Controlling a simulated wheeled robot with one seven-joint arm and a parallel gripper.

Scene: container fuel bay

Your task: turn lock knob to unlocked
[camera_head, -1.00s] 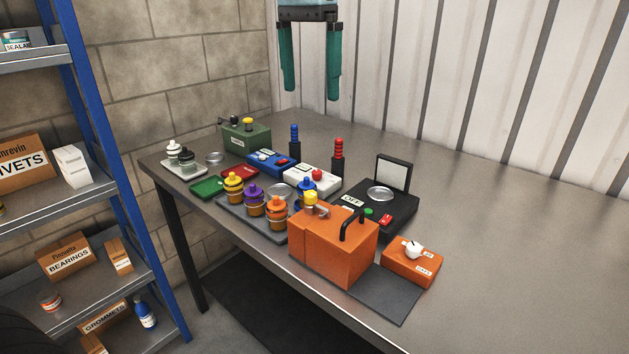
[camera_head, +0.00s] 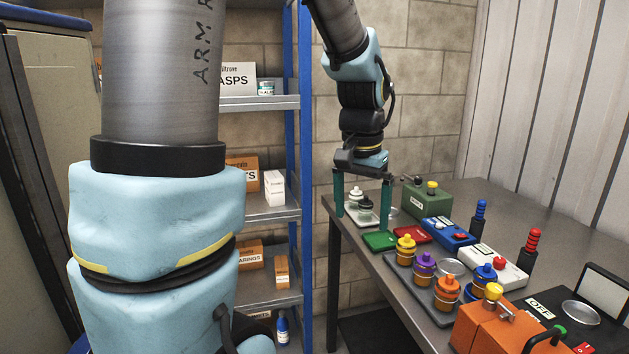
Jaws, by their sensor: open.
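My gripper (camera_head: 362,220) is open and empty, fingers pointing down and wide apart, at the far left end of the bench. Behind it, partly covered by it, stand a white and a dark small bottle on a pale tray. The small orange box with a white knob, seen earlier at the bench's right, is outside the present view, so its setting cannot be seen. A larger orange box (camera_head: 484,326) with a black handle shows at the bottom right. A green box (camera_head: 429,201) with a yellow knob stands right of my gripper.
The grey bench (camera_head: 399,284) also holds a blue box (camera_head: 446,231), a white box with a red button (camera_head: 490,263), several capped jars, and red and black posts. A blue-framed shelf (camera_head: 305,180) stands left. Bare bench lies behind the posts.

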